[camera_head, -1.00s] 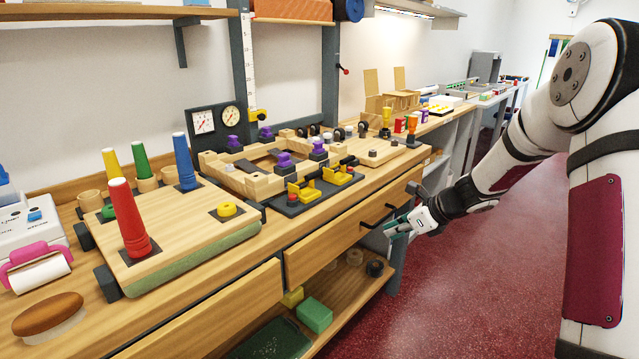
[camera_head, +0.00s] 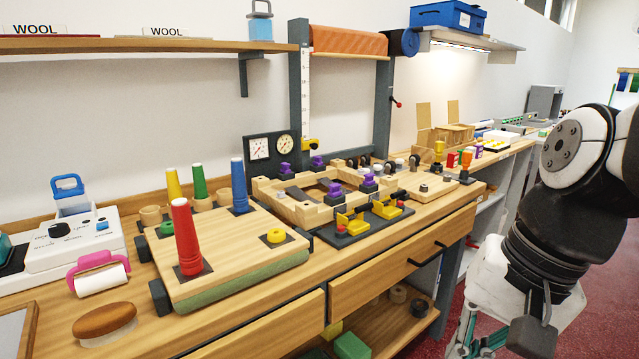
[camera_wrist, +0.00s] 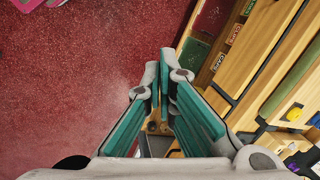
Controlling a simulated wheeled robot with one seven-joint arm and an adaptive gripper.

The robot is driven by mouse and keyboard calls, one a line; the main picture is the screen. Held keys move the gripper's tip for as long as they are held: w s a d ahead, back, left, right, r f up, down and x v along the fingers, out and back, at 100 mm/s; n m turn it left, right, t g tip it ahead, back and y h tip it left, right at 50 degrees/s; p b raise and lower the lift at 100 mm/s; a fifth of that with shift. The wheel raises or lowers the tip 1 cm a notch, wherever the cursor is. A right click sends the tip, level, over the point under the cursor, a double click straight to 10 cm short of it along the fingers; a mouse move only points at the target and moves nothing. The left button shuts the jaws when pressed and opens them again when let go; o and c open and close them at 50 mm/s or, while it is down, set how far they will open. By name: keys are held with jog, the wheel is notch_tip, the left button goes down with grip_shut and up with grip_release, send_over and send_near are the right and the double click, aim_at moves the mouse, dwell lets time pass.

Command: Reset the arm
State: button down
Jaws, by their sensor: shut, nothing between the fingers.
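My arm (camera_head: 560,225) is folded at the right edge of the head view, its forearm hanging down. My gripper (camera_head: 470,345) is at the bottom right of that view, partly cut off by the frame edge, in front of the counter. In the wrist view my gripper (camera_wrist: 162,85) has its teal-lined fingers shut with nothing held. Below it are the red speckled floor (camera_wrist: 80,80) and, to the right, the counter's front.
The wooden counter (camera_head: 285,290) runs along the left, with drawers with black handles (camera_head: 425,255) facing my arm. On it stand colored cones (camera_head: 187,240) on a board and a wooden frame (camera_head: 330,215). Open floor (camera_head: 450,320) lies to the right.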

jog(key=s+d+f+n+h, duration=0.1)
jog(key=s+d+n, duration=0.15)
jog(key=s, duration=0.35)
jog(key=s+d+n+h, duration=0.1)
jog(key=s+n+h, duration=0.15)
jog(key=s, duration=0.35)
notch_tip(320, 180, up, 18)
jog(key=t+p, duration=0.2)
jog(key=p, duration=1.4)
jog(key=shift+w+f+n+t+y, duration=0.25)
jog(key=shift+w+n+t+y, duration=0.05)
jog(key=shift+n+t+y, duration=0.15)
